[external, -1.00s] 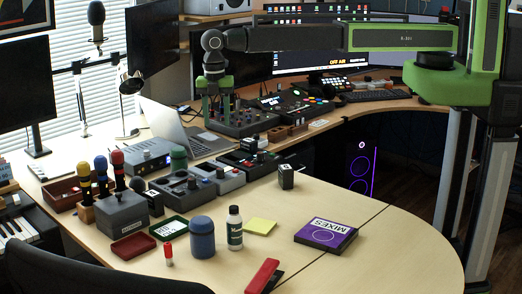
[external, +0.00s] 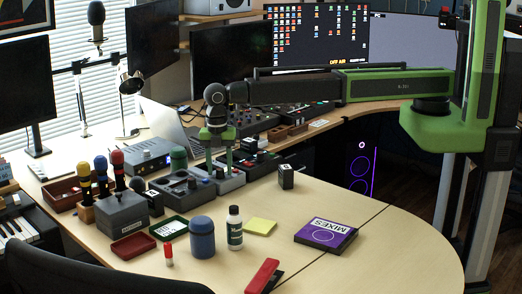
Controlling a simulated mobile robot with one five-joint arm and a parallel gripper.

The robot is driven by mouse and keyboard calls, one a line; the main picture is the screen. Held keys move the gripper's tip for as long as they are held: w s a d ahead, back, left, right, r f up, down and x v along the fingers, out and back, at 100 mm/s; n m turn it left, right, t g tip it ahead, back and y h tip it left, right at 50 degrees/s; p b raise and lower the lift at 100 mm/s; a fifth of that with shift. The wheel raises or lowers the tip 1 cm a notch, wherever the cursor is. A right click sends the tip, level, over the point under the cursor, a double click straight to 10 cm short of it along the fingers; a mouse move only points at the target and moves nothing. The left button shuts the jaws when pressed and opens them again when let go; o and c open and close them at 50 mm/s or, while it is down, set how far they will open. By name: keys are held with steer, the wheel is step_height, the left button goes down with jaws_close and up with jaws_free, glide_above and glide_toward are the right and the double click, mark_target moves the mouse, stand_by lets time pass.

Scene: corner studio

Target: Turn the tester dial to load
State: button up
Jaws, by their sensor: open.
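My gripper (external: 219,168) is open, its two green-topped fingers pointing down. It is over or just in front of the light grey control box (external: 230,183), which has a red part and a dark knob on top. A dark grey box with knobs (external: 180,192) stands to its left, and another dark box (external: 262,163) to its right. I cannot tell which box is the tester, or read any dial's markings or setting. My fingers hide part of the light grey box, and whether they touch a knob is unclear.
A green-lidded jar (external: 179,158) and a blue-lit unit (external: 146,160) stand close on the left. Microphones (external: 101,172), a blue jar (external: 202,240) and a white bottle (external: 235,230) are nearer. A small black box (external: 286,176) stands at right. The right tabletop is mostly clear.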

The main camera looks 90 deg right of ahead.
steer(key=shift+c, duration=0.4)
jaws_close()
